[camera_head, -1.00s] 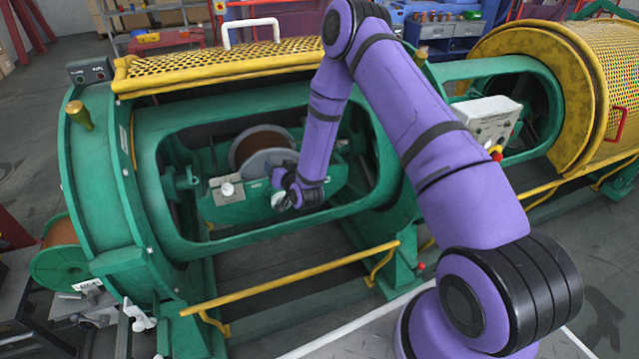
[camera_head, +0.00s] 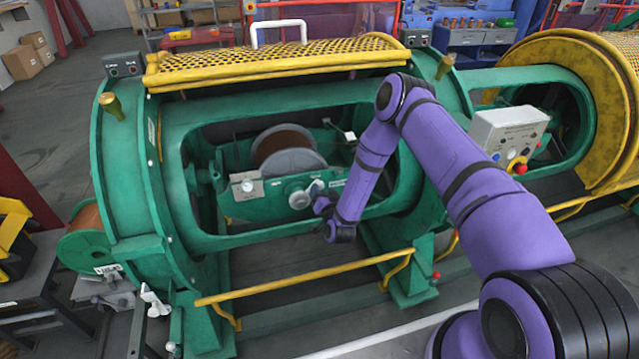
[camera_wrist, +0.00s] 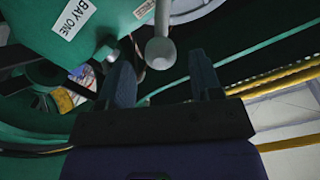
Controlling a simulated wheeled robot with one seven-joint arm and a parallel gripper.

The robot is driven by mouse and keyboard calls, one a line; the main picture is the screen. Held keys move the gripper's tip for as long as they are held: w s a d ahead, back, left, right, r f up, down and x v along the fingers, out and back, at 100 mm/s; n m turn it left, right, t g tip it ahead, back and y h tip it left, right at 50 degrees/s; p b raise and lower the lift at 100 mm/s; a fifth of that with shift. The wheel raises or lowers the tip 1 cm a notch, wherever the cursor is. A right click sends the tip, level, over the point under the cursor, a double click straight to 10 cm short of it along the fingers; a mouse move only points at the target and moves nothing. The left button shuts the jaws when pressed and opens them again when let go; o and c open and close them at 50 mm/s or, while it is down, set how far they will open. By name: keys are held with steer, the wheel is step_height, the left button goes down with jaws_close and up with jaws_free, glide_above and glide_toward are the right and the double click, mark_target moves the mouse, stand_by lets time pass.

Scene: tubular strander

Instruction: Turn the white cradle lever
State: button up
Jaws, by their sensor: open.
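The white cradle lever (camera_head: 315,186) is on the front of the green cradle (camera_head: 345,186), below the reel, beside a pale round hub (camera_head: 299,200). In the wrist view a pale grey lever with a rounded knob end (camera_wrist: 160,52) hangs down from the top, near a "BAY ONE" label on a green plate. My gripper (camera_wrist: 161,62) is open, its dark fingers on either side of the knob end with gaps showing. I cannot tell how deep the knob sits between them. In the head view my gripper (camera_head: 319,203) is small, just right of the hub.
The green window frame (camera_head: 270,238) surrounds the cradle opening. A yellow rail (camera_head: 300,278) runs in front, low down. A grey control box (camera_head: 510,135) with a red button stands to the right. Another white lever (camera_head: 155,300) is at lower left, outside the machine.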

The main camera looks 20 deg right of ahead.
mark_target(318, 182)
steer(key=shift+w, duration=2.6)
steer(key=shift+c, duration=0.4)
jaws_close()
